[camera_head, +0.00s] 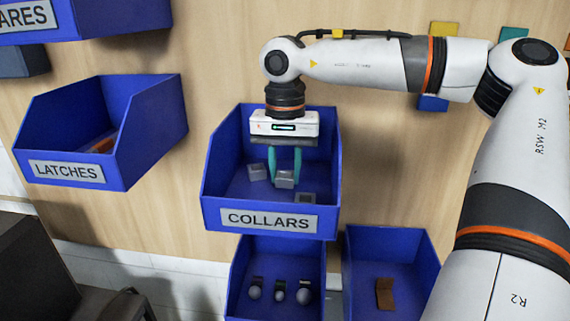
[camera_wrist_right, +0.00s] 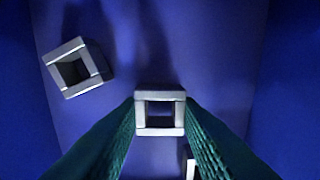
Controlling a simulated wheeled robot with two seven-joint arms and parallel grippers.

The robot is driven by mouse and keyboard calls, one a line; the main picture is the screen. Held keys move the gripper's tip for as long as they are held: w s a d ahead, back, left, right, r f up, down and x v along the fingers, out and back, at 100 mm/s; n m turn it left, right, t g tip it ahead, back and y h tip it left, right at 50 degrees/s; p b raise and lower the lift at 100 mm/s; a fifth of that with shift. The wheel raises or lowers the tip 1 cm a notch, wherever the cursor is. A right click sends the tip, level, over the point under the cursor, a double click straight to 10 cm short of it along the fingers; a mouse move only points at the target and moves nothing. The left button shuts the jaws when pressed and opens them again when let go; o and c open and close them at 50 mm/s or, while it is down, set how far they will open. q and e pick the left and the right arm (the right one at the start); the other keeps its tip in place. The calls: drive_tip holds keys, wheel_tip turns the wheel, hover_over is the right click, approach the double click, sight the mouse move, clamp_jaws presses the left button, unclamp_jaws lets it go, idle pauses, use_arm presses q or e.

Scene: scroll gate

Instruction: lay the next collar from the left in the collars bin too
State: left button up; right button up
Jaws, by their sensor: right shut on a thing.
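The blue collars bin (camera_head: 213,190) hangs on the wooden wall in the middle of the head view, with a label reading COLLARS. My right gripper (camera_head: 285,177) reaches down into it. Its green fingers are shut on a grey square collar (camera_head: 285,180), which also shows between the fingertips in the right wrist view (camera_wrist_right: 160,131). A second collar (camera_head: 257,172) lies in the bin to the left, seen tilted in the right wrist view (camera_wrist_right: 76,68). A third collar (camera_head: 306,198) lies near the bin's front right, mostly hidden in the wrist view. My left gripper is not in view.
A blue latches bin (camera_head: 150,125) hangs to the left. Below are a blue bin with several round-ended parts (camera_head: 278,292) and another with a brown piece (camera_head: 385,294). The collars bin's side walls stand close around my right gripper.

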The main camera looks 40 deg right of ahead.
drive_tip(key=shift+f, duration=0.2)
drive_tip(key=shift+f, duration=0.15)
drive_tip(key=o, duration=1)
drive_tip(key=shift+r, duration=0.25)
drive_tip(key=shift+r+b, duration=0.3)
drive_tip(key=shift+b, duration=0.15)
wheel_tip(320, 180, up, 11)
drive_tip(key=b, duration=0.3)
drive_tip(key=shift+r, duration=0.15)
